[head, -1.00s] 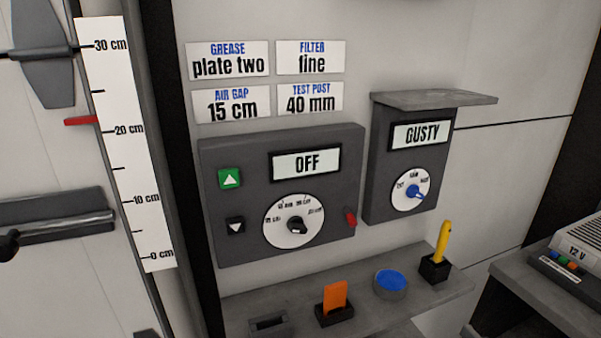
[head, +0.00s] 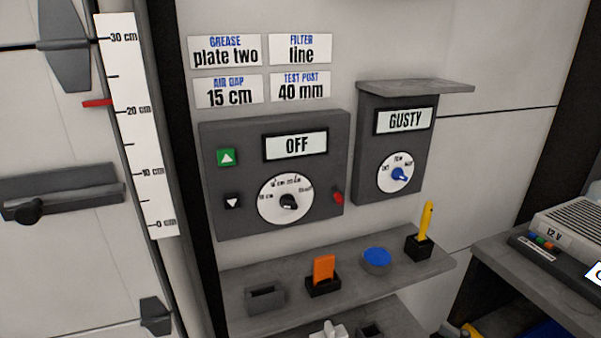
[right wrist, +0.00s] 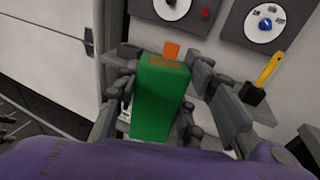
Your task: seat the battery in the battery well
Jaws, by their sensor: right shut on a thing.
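A green block (right wrist: 162,98) with a brownish top, seemingly the battery, stands between the fingers of my right gripper (right wrist: 165,80) in the right wrist view. The gripper is shut on it. Behind it in that view are the orange tab and the panels. I cannot tell which opening is the battery well. An empty, open-topped dark grey holder (head: 265,298) sits at the left of the shelf, and a dark square opening (head: 371,331) shows on the lower ledge, partly cut off. Neither gripper is in the head view; my left gripper is not seen.
The shelf (head: 345,277) also bears an orange tab (head: 324,268) in a black holder, a blue-topped round tin (head: 376,257) and a yellow stick (head: 426,226) in a black cup. The OFF panel (head: 224,182) and GUSTY box (head: 368,155) hang above. A 12 V unit (head: 575,228) stands right.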

